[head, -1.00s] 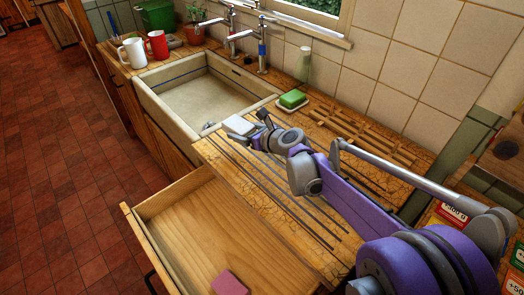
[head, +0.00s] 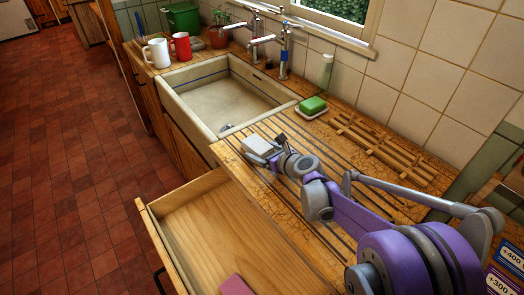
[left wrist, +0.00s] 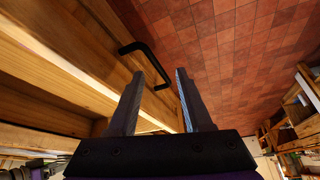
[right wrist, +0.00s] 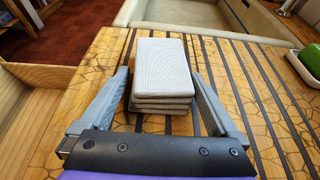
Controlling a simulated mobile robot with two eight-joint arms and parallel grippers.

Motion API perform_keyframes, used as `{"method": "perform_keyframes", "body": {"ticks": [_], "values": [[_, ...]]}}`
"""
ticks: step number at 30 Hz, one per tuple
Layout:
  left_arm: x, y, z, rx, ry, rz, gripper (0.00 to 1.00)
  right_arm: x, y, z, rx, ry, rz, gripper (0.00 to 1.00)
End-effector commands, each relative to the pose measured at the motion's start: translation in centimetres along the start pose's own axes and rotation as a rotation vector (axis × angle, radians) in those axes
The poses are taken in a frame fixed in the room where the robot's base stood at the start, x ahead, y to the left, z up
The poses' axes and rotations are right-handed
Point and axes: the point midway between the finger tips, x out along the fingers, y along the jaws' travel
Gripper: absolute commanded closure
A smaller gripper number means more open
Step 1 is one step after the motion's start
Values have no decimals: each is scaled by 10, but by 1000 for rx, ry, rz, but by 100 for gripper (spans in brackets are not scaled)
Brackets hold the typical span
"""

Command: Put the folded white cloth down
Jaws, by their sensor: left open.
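The folded white cloth (head: 256,146) lies on the grooved wooden drainboard (head: 232,160), near its sink end. In the right wrist view the cloth (right wrist: 163,68) is a neat stack of several layers, flat between my fingers. My right gripper (right wrist: 160,72) is open, with one finger on each side of the cloth and a narrow strip of wood showing beside it. My left gripper (left wrist: 160,75) is open and empty, in front of a drawer front with a black handle (left wrist: 146,62); it is not seen in the head view.
An open drawer (head: 205,235) below the drainboard holds a pink item (head: 236,285). A green sponge on a dish (head: 313,105) and a wooden rack (head: 375,145) stand behind my right arm. The sink (head: 225,100) and two mugs (head: 157,53) are beyond.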

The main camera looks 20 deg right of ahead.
Motion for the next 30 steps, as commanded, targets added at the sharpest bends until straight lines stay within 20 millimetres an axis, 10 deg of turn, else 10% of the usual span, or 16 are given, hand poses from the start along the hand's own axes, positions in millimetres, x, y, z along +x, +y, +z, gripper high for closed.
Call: {"method": "perform_keyframes", "body": {"ticks": [11,30], "values": [[-3,0,-2,0,1,0,50,-7,0,4,0,0,-1,0],[-7,0,-5,0,3,0,50,-118,0,4,0,0,-1,0]]}}
